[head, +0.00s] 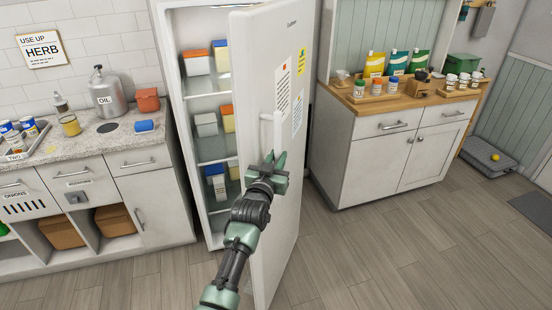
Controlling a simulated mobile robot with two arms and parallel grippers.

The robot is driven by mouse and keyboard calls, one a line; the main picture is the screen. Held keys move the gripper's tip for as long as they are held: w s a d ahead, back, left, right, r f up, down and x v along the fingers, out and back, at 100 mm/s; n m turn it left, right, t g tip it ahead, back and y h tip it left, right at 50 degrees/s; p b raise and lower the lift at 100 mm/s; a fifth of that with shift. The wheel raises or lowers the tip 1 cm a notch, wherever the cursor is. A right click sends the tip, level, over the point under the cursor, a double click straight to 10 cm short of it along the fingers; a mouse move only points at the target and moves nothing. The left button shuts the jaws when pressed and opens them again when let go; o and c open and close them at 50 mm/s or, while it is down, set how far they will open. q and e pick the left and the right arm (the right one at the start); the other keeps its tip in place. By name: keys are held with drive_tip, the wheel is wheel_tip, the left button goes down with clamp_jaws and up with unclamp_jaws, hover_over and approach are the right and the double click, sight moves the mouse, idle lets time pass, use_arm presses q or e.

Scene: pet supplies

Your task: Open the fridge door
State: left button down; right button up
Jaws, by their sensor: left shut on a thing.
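The white fridge (186,120) stands between the two counters. Its door (262,60) is ajar and swung out towards me, so the shelves inside show on its left. A white vertical handle (277,132) is on the door's outer face. My left gripper (273,160) is at the lower part of this handle and shut on it. The fingers partly hide the handle's lower end. My right gripper is not in view.
Boxes with coloured lids (196,62) sit on the fridge shelves. A white cabinet (385,155) with a wooden top is at right. The wooden floor (350,250) in front is clear.

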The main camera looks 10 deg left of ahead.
use_arm(q)
drive_tip(key=shift+r, duration=0.25)
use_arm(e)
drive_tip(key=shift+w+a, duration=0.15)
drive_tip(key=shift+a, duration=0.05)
use_arm(q)
drive_tip(key=c, duration=1.5)
unclamp_jaws()
drive_tip(key=shift+w, duration=0.1)
drive_tip(key=shift+o, duration=1)
drive_tip(key=shift+f, duration=0.1)
drive_tip(key=shift+w+f, duration=0.1)
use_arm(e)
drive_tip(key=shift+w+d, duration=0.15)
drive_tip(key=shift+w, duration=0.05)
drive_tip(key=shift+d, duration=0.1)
use_arm(q)
drive_tip(key=shift+s+f, duration=0.1)
drive_tip(key=shift+s, duration=0.15)
drive_tip(key=s+b, duration=0.1)
drive_tip(key=s, duration=0.6)
drive_tip(key=shift+s+a+b, duration=0.15)
drive_tip(key=shift+b, duration=0.25)
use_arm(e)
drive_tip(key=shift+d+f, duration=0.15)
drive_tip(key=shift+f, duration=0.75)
